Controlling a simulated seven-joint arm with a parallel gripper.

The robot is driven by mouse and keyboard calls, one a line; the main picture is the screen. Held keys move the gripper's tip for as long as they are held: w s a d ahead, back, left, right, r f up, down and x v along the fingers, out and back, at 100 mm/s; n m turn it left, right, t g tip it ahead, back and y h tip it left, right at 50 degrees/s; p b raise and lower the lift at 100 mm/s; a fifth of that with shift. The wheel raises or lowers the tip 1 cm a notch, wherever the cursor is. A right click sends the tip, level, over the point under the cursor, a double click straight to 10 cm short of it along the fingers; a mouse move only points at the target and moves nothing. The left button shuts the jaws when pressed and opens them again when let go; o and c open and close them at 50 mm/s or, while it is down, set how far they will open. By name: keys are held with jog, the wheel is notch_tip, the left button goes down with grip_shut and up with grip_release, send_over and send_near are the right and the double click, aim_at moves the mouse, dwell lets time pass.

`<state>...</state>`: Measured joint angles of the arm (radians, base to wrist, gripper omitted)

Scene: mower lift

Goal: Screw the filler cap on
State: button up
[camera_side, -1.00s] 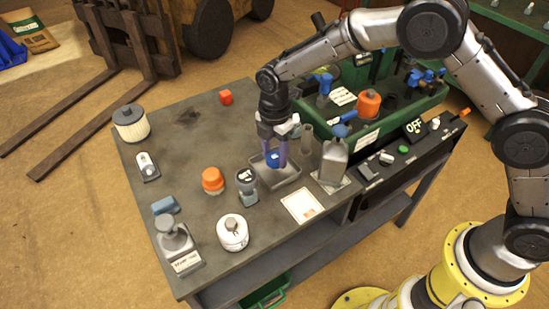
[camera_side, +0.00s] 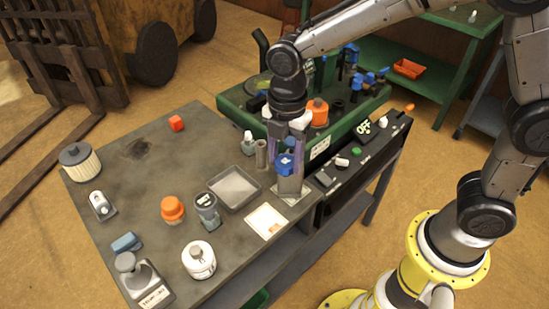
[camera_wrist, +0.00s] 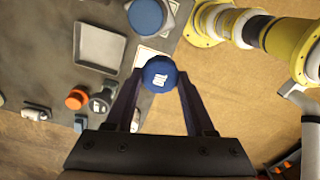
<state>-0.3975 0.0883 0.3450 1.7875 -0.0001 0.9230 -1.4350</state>
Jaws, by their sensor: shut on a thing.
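My gripper (camera_side: 290,158) is shut on a blue cap (camera_wrist: 160,76) with a white label on its top. The cap also shows between the fingers in the side view (camera_side: 285,167). In that view the cap overlaps the upper part of a grey metal can (camera_side: 291,188), which stands on a light pad at the right side of the table. The fingers hide the can's neck. I cannot tell whether the cap touches it. In the wrist view, a blue round piece (camera_wrist: 147,14) over grey metal lies at the top edge; I cannot tell what it is.
An empty grey tray (camera_side: 235,187) and a white card (camera_side: 267,221) lie beside the can. An orange cap (camera_side: 173,209), a grey bottle (camera_side: 206,212) and a white jar (camera_side: 199,259) stand further left. A green bench unit (camera_side: 232,101) is behind, a black control panel (camera_side: 368,152) to the right.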

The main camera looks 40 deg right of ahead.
aim_at(286, 159)
jog(key=r, duration=0.5)
jog(key=shift+w+d+r, duration=0.25)
jog(key=shift+r, duration=0.1)
jog(key=w+d+m, duration=0.3)
jog(key=w+d, duration=0.7)
jog(key=d, duration=0.6)
jog(key=w+d+m, duration=0.2)
jog(key=d+m, duration=0.1)
jog(key=d, duration=1.6)
jog(key=shift+s+d+f, duration=0.1)
jog(key=shift+d+f, duration=0.05)
jog(key=shift+f, duration=2.5)
jog(key=shift+s+d+f, duration=0.1)
jog(key=shift+d+f, duration=0.05)
jog(key=shift+f, duration=2.5)
jog(key=shift+f, duration=0.2)
